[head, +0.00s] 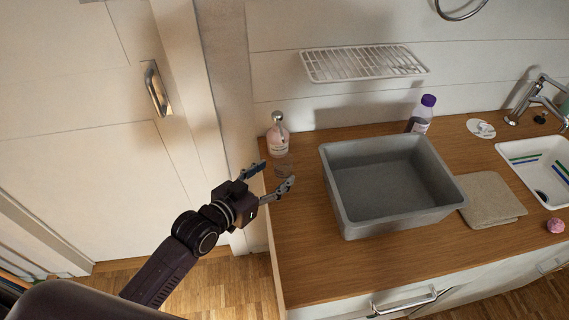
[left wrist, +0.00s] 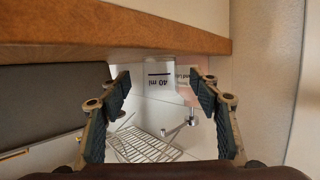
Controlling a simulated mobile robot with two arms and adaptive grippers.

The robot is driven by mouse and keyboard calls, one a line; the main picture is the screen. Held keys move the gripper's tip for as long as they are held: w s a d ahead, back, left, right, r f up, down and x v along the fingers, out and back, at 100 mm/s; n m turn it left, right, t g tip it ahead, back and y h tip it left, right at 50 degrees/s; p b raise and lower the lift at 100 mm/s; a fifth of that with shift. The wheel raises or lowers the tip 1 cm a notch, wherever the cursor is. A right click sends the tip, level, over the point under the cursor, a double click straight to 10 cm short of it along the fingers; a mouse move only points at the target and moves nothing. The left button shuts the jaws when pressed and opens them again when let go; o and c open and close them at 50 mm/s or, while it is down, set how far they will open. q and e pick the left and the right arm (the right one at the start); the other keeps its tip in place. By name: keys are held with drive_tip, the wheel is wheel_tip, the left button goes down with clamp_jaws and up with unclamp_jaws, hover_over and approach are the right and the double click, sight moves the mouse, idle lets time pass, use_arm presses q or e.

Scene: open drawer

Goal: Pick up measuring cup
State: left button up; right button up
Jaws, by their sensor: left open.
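The measuring cup (left wrist: 159,78) is small and clear, with "40 ml" printed on it, upside down in the left wrist view. In the head view the cup (head: 284,167) shows faintly on the wooden counter's left end, in front of a pink bottle. My left gripper (head: 279,175) is open and empty, beside the counter's left edge, with its fingertips pointing at the cup. In the left wrist view the cup lies between the two fingertips (left wrist: 159,84), seemingly a little beyond them. I cannot tell whether any finger touches it. My right gripper is not in view.
The pink bottle (head: 277,140) stands close behind the cup. A grey basin (head: 345,213) sits on the counter to the right. A wire rack (head: 364,64) is on the wall above. A folded cloth (head: 491,200) and a sink (head: 535,167) are farther right.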

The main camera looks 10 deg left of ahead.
sight(277, 171)
use_arm(q)
drive_tip(key=shift+p+x, duration=0.35)
drive_tip(key=shift+x, duration=0.9)
drive_tip(key=x, duration=0.2)
drive_tip(key=shift+w+d+f, duration=0.1)
drive_tip(key=shift+w, duration=0.15)
drive_tip(key=shift+c, duration=0.4)
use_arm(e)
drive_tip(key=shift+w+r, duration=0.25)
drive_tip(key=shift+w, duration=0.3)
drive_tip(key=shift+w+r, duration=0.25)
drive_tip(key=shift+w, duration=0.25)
use_arm(q)
drive_tip(key=c, duration=0.9)
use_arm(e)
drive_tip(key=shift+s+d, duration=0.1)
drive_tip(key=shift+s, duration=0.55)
use_arm(q)
drive_tip(key=shift+c, duration=0.2)
